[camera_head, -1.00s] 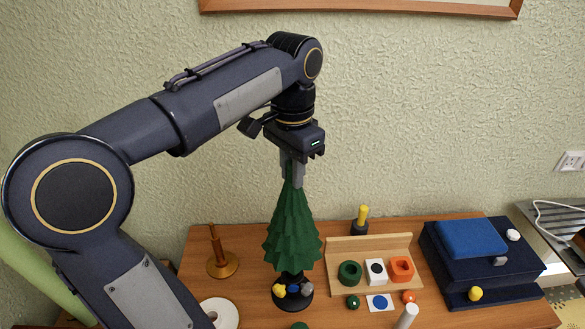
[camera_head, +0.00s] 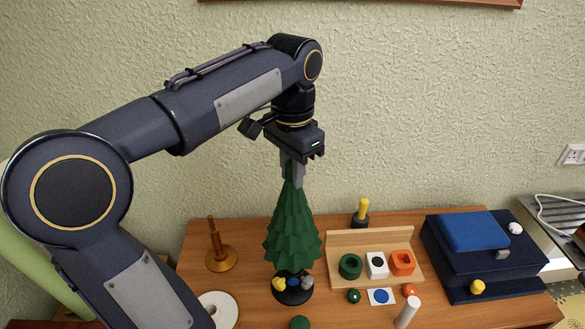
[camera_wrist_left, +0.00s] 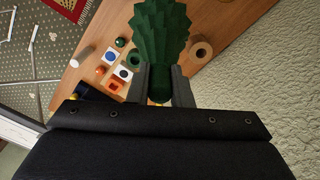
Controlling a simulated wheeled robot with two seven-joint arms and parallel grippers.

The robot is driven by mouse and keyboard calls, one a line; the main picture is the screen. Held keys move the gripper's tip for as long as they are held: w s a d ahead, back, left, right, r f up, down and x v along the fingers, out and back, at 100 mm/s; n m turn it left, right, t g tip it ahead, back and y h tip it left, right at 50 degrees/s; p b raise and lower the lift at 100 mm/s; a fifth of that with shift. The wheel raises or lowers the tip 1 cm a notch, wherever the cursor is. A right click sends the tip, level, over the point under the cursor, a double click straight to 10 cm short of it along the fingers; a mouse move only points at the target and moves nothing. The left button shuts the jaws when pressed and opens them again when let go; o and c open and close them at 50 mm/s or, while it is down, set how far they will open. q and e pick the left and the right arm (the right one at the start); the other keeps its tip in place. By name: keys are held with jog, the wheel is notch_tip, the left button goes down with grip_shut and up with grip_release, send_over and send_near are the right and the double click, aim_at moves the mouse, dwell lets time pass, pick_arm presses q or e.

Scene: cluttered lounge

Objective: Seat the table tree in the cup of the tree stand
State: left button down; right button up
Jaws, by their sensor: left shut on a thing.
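The green table tree (camera_head: 291,235) hangs upright from my left gripper (camera_head: 292,176), which is shut on its tip. In the left wrist view the tree (camera_wrist_left: 160,35) runs away from between the two fingers (camera_wrist_left: 160,88). The dark round tree stand (camera_head: 293,298) is directly below the tree, with small yellow, blue and grey pieces on it. The tree's lower end overlaps the stand's middle in the head view. The cup is hidden, and I cannot tell whether the trunk touches it. My right gripper is not in view.
A brown peg stand (camera_head: 221,258) is left of the tree, with a white ring (camera_head: 219,308) in front. A wooden rack (camera_head: 375,243) with green, white and orange pieces stands close on the right. A white cylinder (camera_head: 407,312) is near the front. A dark blue box (camera_head: 480,258) is farther right.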

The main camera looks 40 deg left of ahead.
pick_arm(q)
jog(key=shift+f+b, duration=1.35)
jog(key=shift+f, duration=0.7)
jog(key=shift+r, duration=0.15)
jog(key=shift+r+p, duration=4.5)
jog(key=shift+p, duration=0.15)
